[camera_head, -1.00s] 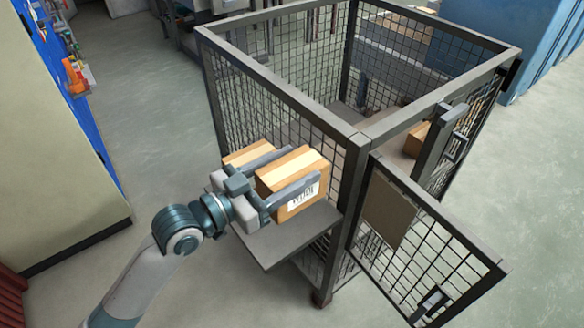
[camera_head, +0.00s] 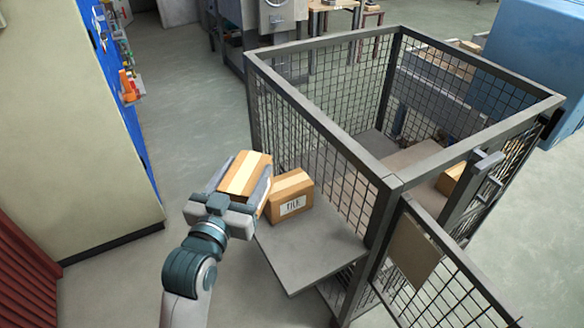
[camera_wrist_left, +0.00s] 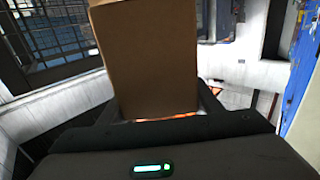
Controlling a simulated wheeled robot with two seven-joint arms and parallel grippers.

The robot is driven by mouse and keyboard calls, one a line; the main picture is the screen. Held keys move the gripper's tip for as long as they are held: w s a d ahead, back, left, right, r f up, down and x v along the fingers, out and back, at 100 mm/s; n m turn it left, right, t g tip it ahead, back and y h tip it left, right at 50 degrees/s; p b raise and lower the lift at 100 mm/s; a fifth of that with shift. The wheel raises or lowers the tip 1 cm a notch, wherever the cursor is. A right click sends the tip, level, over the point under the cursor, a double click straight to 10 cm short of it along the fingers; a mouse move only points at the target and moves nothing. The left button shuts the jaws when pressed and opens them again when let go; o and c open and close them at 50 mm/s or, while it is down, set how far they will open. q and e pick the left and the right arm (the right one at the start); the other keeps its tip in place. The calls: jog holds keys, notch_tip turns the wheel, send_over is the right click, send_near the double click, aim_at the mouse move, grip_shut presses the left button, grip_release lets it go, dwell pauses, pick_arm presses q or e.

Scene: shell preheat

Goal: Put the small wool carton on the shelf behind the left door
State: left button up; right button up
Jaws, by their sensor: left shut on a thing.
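My left gripper (camera_head: 243,186) is shut on a brown carton (camera_head: 246,172) with a pale tape strip. The carton is held beside the left end of a grey side shelf (camera_head: 310,250), outside the mesh cage. Its label is turned out of sight now; in the earlier head view the lettering looks like "WOOL". In the left wrist view the carton (camera_wrist_left: 145,60) stands up from between the jaws, its plain brown face toward me. The cage's mesh door (camera_head: 440,270) stands open at the right front. My right gripper is not in view.
A second carton (camera_head: 290,195), with a label perhaps reading "TILE", sits on the side shelf close to the held one. Another carton (camera_head: 452,178) lies inside the cage (camera_head: 330,140). A beige cabinet (camera_head: 80,140) stands left; floor between is clear.

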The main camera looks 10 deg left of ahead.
aim_at(224, 179)
pick_arm(q)
jog(key=a+y, duration=0.1)
jog(key=a+f+n+y, duration=0.1)
jog(key=a, duration=0.1)
jog(key=s+a, duration=0.1)
jog(key=shift+s+a+f+n+y, duration=0.1)
jog(key=shift+a+f+n+y, duration=0.1)
jog(key=shift+n+y, duration=0.2)
jog(key=shift+r+p, duration=0.15)
jog(key=shift+p, duration=0.25)
